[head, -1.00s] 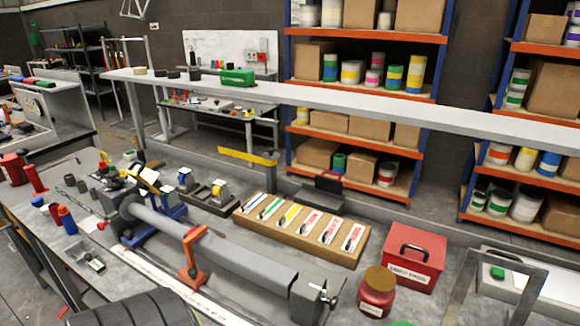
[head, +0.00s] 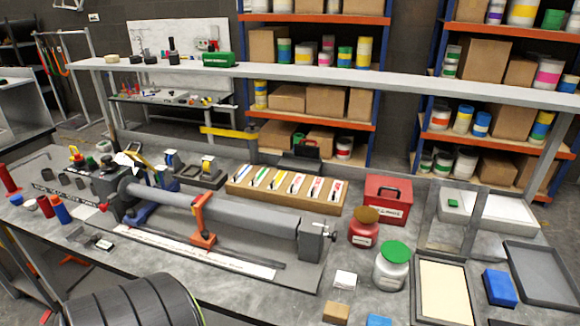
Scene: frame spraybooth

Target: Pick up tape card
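No card is clearly marked as the tape card. A wooden rack (head: 240,190) on the workbench holds a row of several white cards with coloured marks, among them one with a green mark (head: 262,178), one with a yellow mark (head: 279,180) and ones with red lettering (head: 317,189). Their lettering is too small to read. A small white card or label (head: 345,279) lies alone near the bench's front. Neither of my grippers is in view.
A long grey cylinder on a stand (head: 240,217) lies in front of the rack. To the right are a red box (head: 388,200), a red jar (head: 364,230), a green-lidded jar (head: 391,268) and trays (head: 541,272). A raised shelf (head: 330,75) crosses behind.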

